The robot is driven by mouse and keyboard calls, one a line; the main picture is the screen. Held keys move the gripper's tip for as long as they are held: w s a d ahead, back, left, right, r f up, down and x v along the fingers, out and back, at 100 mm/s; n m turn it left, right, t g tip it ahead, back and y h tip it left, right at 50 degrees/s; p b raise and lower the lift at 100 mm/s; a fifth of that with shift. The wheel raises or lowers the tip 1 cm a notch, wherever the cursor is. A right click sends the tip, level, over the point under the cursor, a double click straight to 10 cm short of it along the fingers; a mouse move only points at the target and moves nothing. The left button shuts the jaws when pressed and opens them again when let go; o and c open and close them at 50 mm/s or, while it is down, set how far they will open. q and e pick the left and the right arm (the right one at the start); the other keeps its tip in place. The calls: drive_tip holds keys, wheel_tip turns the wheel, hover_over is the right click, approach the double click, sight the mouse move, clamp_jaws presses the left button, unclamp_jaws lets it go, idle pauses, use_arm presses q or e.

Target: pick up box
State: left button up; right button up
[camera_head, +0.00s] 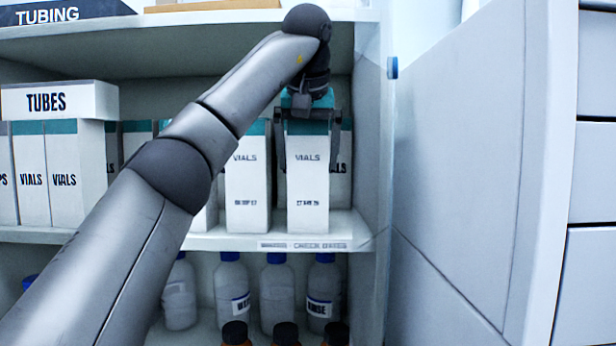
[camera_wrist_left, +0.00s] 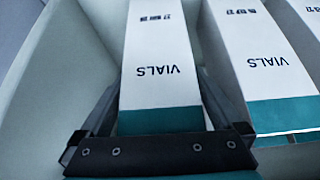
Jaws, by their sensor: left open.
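A tall white box with a teal top and the word VIALS (camera_head: 308,180) stands upright on the middle shelf, at its right end. My left gripper (camera_head: 307,150) comes from above, with its open fingers on either side of this box's upper part. In the left wrist view the same box (camera_wrist_left: 162,50) lies between the two fingers of the gripper (camera_wrist_left: 158,125). Whether the fingers touch its sides I cannot tell. My right gripper is in neither view.
Another VIALS box (camera_head: 247,185) stands close on the left, also in the wrist view (camera_wrist_left: 262,60). The shelf's side wall (camera_head: 370,150) is close on the right. Several blue-capped bottles (camera_head: 277,290) stand on the shelf below. A TUBES box (camera_head: 60,100) lies on boxes at the left.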

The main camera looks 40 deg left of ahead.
use_arm(q)
drive_tip(key=shift+w+a+f, duration=0.1)
drive_tip(key=shift+f, duration=0.2)
drive_tip(key=shift+c, duration=0.4)
drive_tip(key=c, duration=1.2)
